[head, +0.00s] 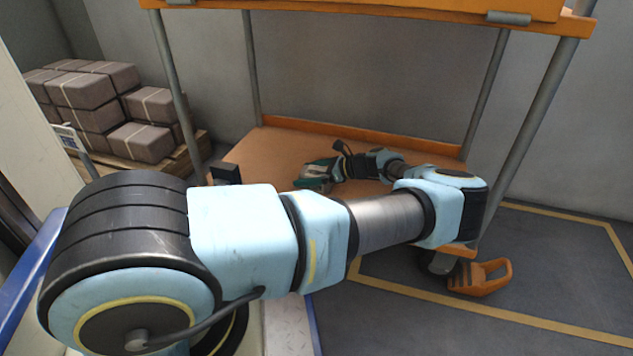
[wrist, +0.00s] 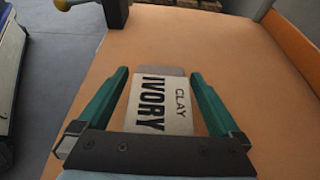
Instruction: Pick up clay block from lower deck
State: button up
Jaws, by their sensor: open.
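The clay block (wrist: 161,103) lies on the orange lower deck (wrist: 262,105) in the wrist view. It is pale, with dark lettering reading "IVORY" and "CLAY". My gripper (wrist: 160,75) is open, with one green finger on each side of the block. In the head view my gripper (head: 318,174) is low over the lower deck (head: 258,158), under the upper shelf. The block cannot be made out in the head view; my gripper and arm are in front of that area.
Grey cart posts (head: 535,125) and the orange upper shelf (head: 360,22) frame the space around my arm. A raised orange edge (wrist: 292,45) runs along one side of the deck. Wrapped blocks (head: 85,90) sit on a pallet at left. An orange pedal (head: 482,276) is near a caster.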

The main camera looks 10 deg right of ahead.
grip_shut()
dwell(0.8)
